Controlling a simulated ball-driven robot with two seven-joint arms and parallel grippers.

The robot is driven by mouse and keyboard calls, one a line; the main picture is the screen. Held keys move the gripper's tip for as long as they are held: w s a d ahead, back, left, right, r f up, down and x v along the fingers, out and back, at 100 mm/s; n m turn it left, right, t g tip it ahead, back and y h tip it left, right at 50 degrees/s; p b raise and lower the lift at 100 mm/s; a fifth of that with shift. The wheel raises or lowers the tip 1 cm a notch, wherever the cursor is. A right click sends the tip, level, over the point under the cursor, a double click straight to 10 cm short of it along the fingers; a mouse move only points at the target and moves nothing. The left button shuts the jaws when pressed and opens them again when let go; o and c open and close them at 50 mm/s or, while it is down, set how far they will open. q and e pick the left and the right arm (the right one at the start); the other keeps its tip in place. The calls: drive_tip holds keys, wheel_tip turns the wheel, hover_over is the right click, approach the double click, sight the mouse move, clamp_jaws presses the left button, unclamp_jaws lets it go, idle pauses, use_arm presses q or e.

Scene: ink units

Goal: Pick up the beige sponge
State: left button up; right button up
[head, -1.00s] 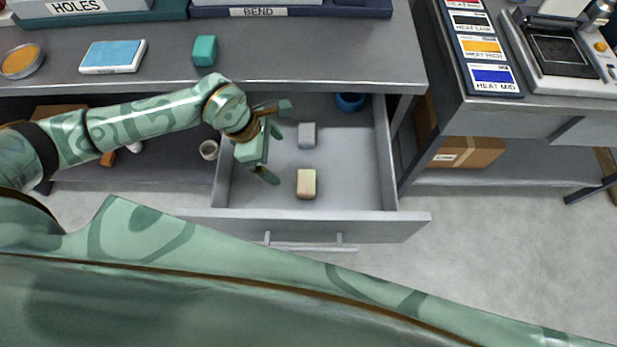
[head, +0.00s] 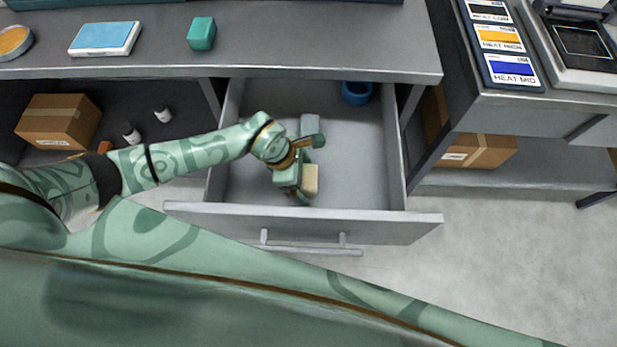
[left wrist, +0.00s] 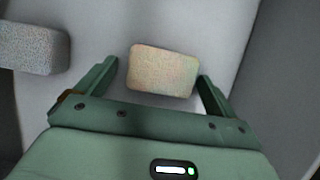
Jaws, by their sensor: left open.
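The beige sponge (head: 311,180) lies on the floor of the open drawer, near its front, partly covered by my left gripper in the head view. In the left wrist view the beige sponge (left wrist: 163,71) shows whole, a rounded block lying between and a little beyond my open fingers. My left gripper (head: 305,170) is inside the drawer over the sponge. In the left wrist view its fingers (left wrist: 157,78) stand apart on either side of the sponge, with gaps visible. My right gripper is not in view.
A grey block (head: 310,124) lies behind the sponge; it also shows in the left wrist view (left wrist: 32,48). A blue cup (head: 356,93) stands at the drawer's back. The drawer (head: 365,160) has walls all round, with free floor to the right.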

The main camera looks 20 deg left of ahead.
use_arm(q)
drive_tip(key=c, duration=1.1)
drive_tip(key=shift+r, duration=0.15)
drive_tip(key=shift+c, duration=0.2)
wheel_tip(320, 180, up, 9)
drive_tip(key=p, duration=0.3)
drive_tip(key=shift+r+p, duration=0.35)
drive_tip(key=shift+r, duration=0.1)
drive_tip(key=shift+o, duration=1.2)
drive_tip(key=shift+c, duration=0.4)
